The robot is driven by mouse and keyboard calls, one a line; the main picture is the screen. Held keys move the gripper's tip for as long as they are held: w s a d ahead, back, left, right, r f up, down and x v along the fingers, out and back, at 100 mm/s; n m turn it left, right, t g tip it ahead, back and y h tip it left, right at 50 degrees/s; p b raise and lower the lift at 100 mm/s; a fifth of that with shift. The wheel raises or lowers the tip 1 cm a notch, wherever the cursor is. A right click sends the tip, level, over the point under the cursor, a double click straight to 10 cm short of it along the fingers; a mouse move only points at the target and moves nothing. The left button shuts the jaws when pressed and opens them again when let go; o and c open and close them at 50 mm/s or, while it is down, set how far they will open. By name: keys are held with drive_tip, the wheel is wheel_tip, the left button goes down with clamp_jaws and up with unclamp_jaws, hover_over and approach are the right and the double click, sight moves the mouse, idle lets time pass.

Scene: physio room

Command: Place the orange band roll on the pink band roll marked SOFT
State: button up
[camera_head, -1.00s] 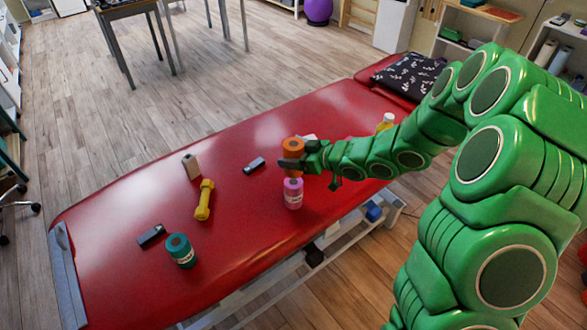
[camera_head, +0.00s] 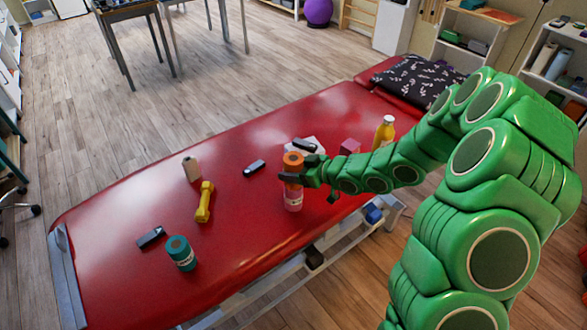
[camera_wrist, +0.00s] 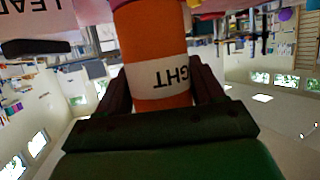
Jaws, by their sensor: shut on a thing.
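The orange band roll (camera_head: 292,160) is held upright between the fingers of my gripper (camera_head: 291,178). In the wrist view the orange roll (camera_wrist: 152,45) fills the space between the two fingers (camera_wrist: 158,85), with a white label ending in "GHT". The pink band roll (camera_head: 293,199) stands upright on the red table, directly under the orange roll. My fingers hide the line where the rolls meet, so I cannot tell whether they touch. The pink roll's marking is too small to read in the head view.
On the red table (camera_head: 130,275) are a teal roll (camera_head: 181,254), a yellow dumbbell (camera_head: 204,202), a beige block (camera_head: 191,168) and dark small items (camera_head: 150,238).

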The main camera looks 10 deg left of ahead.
drive_tip(key=shift+f, duration=0.15)
drive_tip(key=o, duration=1.4)
drive_tip(key=shift+r, duration=0.2)
drive_tip(key=shift+v, duration=6)
drive_tip(key=shift+f, duration=0.1)
